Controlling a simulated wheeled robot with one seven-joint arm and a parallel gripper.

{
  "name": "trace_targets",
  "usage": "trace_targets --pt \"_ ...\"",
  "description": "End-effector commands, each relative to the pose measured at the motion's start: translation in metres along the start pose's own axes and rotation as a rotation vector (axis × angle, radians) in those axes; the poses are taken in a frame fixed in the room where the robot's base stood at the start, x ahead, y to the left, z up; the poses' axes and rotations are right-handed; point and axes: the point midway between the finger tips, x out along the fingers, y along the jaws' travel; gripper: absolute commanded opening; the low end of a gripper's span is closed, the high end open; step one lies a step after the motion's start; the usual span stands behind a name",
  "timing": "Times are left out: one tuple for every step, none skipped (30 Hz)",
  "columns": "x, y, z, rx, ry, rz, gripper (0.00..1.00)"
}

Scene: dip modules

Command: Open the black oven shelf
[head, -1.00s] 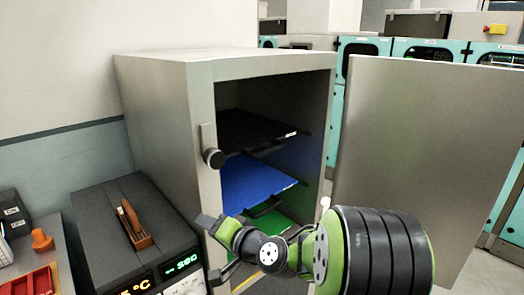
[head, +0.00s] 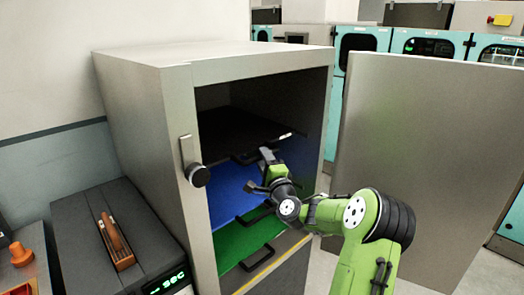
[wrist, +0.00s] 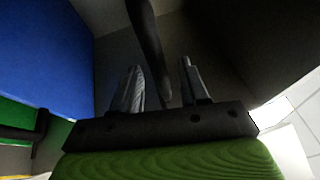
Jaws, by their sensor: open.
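The oven (head: 150,110) stands open, with its black shelf (head: 240,128) uppermost inside. My gripper (head: 267,158) is at the front of that shelf, in the oven's opening. In the wrist view, my gripper (wrist: 163,85) has its two fingers apart. A dark bar, seemingly the black shelf's handle (wrist: 147,40), runs between them; I cannot tell whether either finger touches it. In the head view the gripper partly hides this handle. The blue shelf (head: 230,190) lies below, also in the wrist view (wrist: 45,55).
The green shelf (head: 235,245) is lowest, with a black handle at its front. The oven door (head: 425,150) stands wide open to the right of my arm. A dark instrument box (head: 75,235) with a brown handle stands left of the oven.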

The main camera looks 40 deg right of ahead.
Motion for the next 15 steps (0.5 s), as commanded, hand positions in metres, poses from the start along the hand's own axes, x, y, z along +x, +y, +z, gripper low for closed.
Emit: trace_targets --pt "0.008 -0.002 0.001 0.001 -0.002 -0.002 0.44" --pt "0.012 -0.001 0.001 0.000 -0.002 -0.001 0.44" --pt "0.016 -0.001 0.001 0.001 -0.003 -0.001 0.44" --pt "0.018 0.000 0.001 0.001 -0.002 0.000 0.44" --pt "0.020 0.000 0.001 0.000 -0.002 0.000 0.44" --pt "0.021 0.000 0.000 0.000 -0.001 0.000 0.44" --pt "0.022 0.000 0.000 0.000 -0.001 0.000 0.44" --pt "0.022 0.000 0.000 0.000 -0.001 0.000 0.44" --pt "0.022 0.001 0.000 0.000 -0.001 0.001 0.44" --pt "0.022 0.001 0.000 0.000 -0.001 0.001 0.44" --pt "0.022 0.001 0.000 0.000 -0.001 0.001 0.44" --pt "0.022 0.001 0.000 0.000 -0.001 0.001 0.44" --pt "0.022 0.001 0.000 0.000 -0.001 0.001 0.43" --pt "0.022 0.001 0.000 -0.001 -0.001 0.001 0.38" --pt "0.021 0.001 0.000 -0.001 -0.001 0.001 0.32"
